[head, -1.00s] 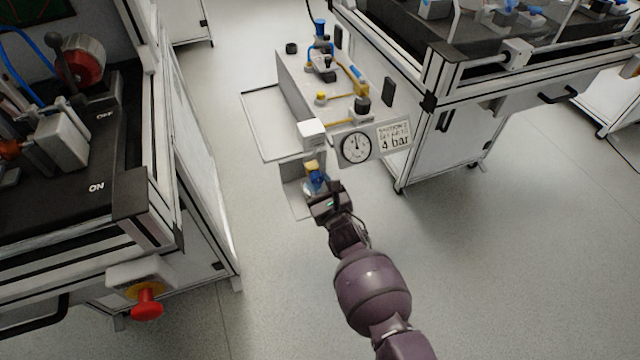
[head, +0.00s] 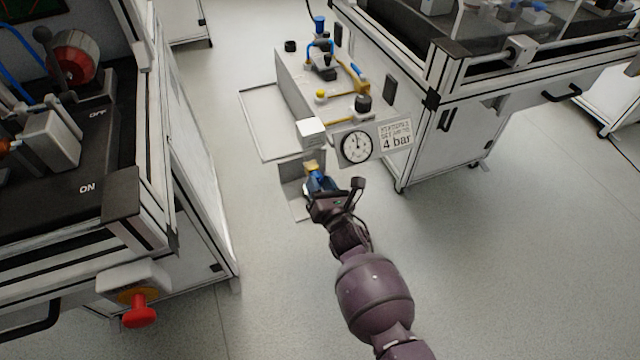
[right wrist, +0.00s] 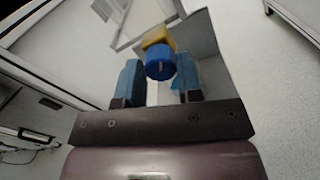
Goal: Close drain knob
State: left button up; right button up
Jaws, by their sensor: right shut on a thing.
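The drain knob (right wrist: 160,63) is a small round blue knob on a yellow fitting (right wrist: 156,37). In the right wrist view it sits between the two blue fingers of my right gripper (right wrist: 160,82), which is shut on it. In the head view the right gripper (head: 320,184) is at the low end of the air unit, just below the white block (head: 311,132). The yellow fitting shows there too (head: 312,166), while the gripper largely hides the knob. My left gripper is in neither view.
A round pressure gauge (head: 356,147) and a "4 bar" sign (head: 395,134) stand close to the right of the gripper. A workbench with a red stop button (head: 138,316) is at left. Another bench (head: 450,130) is at right.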

jog(key=m, duration=1.1)
jog(key=shift+d+f+m, duration=0.1)
jog(key=shift+f+m, duration=0.05)
jog(key=shift+m, duration=0.15)
dwell(0.3)
jog(key=o, duration=0.9)
